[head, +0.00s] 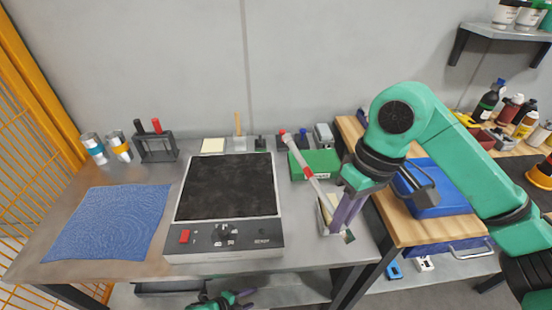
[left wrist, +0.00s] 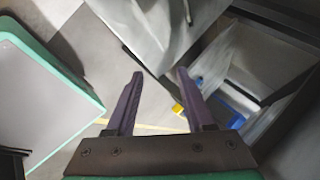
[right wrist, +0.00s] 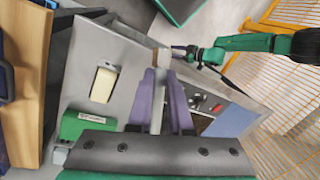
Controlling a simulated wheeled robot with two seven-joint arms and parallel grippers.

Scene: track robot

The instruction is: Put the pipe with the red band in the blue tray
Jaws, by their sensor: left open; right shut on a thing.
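A pale grey pipe with a red band (head: 308,172) slants over the right end of the grey workbench. My right gripper (head: 337,226) is shut on its lower part; the pipe (right wrist: 157,115) also shows between the purple fingers in the right wrist view. The pipe's upper end leans left in front of the green box. The blue tray (head: 440,207) lies on the wooden top to the right, partly hidden behind my right arm. My left gripper (head: 236,298) is open and empty below the bench's front edge; its fingers show apart in the left wrist view (left wrist: 160,75).
A green box (head: 322,160) stands behind the pipe. A small pale-topped item (head: 326,213) lies by the right fingers. A black-topped device (head: 228,190) and blue mat (head: 108,222) fill the bench's middle and left. Bottles (head: 488,103) crowd the wooden top's back.

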